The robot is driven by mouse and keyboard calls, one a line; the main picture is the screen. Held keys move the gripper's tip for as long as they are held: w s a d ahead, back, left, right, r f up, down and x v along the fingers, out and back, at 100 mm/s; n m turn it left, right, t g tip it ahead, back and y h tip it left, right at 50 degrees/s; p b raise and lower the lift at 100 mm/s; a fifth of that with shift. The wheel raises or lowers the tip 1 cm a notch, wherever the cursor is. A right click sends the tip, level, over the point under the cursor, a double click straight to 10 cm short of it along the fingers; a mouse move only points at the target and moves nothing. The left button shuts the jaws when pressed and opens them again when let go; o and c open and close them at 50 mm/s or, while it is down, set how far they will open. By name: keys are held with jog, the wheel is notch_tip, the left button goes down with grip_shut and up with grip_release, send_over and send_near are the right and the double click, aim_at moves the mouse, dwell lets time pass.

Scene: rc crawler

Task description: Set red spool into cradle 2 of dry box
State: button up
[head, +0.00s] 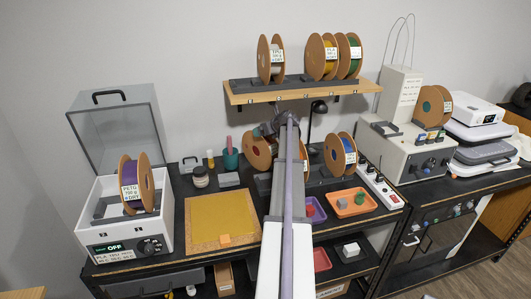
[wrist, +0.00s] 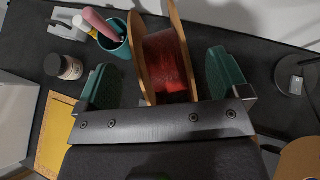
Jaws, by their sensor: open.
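The red spool (wrist: 168,62), red filament between two brown flanges, stands upright between the fingers of my gripper (wrist: 166,78) in the wrist view. The fingers have green pads and are open, with a gap on each side. In the head view a brown flange of this spool (head: 257,150) shows left of my arm, which hides my fingers. The dry box (head: 112,236) is the white box at left, its clear lid (head: 117,133) raised. A purple spool (head: 137,186) sits in it toward the right, with a dark cradle part bare to its left. I cannot read cradle numbers.
A teal cup (head: 231,159) with a pink-handled tool stands close left of the red spool. A jar (head: 200,176) and a yellow mat (head: 222,214) lie toward the dry box. A wooden shelf (head: 300,92) with several spools hangs above. A blue spool (head: 340,150) stands at right.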

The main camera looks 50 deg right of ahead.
jog(key=b+x, duration=0.3)
jog(key=x, duration=0.2)
jog(key=shift+f, duration=0.1)
jog(key=shift+a, duration=0.1)
jog(key=shift+c, duration=0.2)
grip_shut()
dwell(0.5)
